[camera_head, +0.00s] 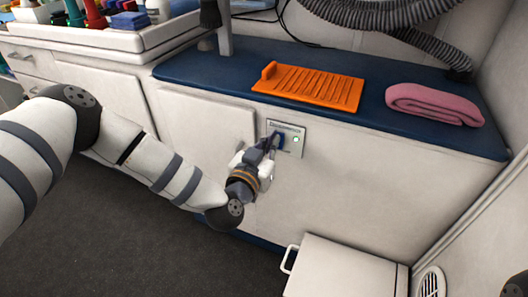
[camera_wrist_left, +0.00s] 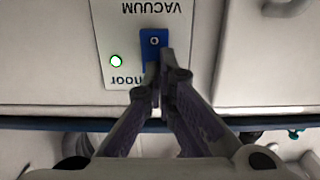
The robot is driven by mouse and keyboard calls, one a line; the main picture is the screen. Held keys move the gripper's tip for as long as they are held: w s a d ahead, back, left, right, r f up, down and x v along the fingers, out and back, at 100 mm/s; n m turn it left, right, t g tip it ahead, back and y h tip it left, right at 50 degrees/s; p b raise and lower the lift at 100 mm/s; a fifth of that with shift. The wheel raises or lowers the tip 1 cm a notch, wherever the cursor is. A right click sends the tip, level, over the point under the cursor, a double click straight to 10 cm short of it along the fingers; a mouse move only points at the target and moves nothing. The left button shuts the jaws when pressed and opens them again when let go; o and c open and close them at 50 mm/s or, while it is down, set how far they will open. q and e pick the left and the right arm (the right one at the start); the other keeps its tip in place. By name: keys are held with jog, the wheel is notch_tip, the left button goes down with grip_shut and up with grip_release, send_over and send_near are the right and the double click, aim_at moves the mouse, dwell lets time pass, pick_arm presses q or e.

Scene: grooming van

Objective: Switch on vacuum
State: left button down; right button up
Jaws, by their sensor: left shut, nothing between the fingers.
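The vacuum panel (camera_head: 294,130) is a pale plate on the white cabinet front below the blue top. It also shows in the left wrist view (camera_wrist_left: 115,45), upside down, with the word VACUUM. It carries a blue rocker switch (camera_wrist_left: 153,42) with a round mark and a small light (camera_wrist_left: 116,61) glowing white-green. My left gripper (camera_head: 270,143) is shut and empty, its tips at the blue switch. In the left wrist view the fingertips (camera_wrist_left: 163,70) overlap one end of the switch; I cannot tell if they touch it.
An orange slotted tray (camera_head: 318,86) and a folded pink towel (camera_head: 434,104) lie on the blue bench top (camera_head: 205,68). A corrugated grey hose (camera_head: 385,14) hangs above. A white box with a handle (camera_head: 340,270) stands on the floor below. The dark floor at left is clear.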

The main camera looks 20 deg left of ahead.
pick_arm(q)
jog(key=s, duration=1.1)
jog(key=shift+s+a+r, duration=0.2)
jog(key=shift+s+r, duration=0.2)
jog(key=shift+r, duration=0.05)
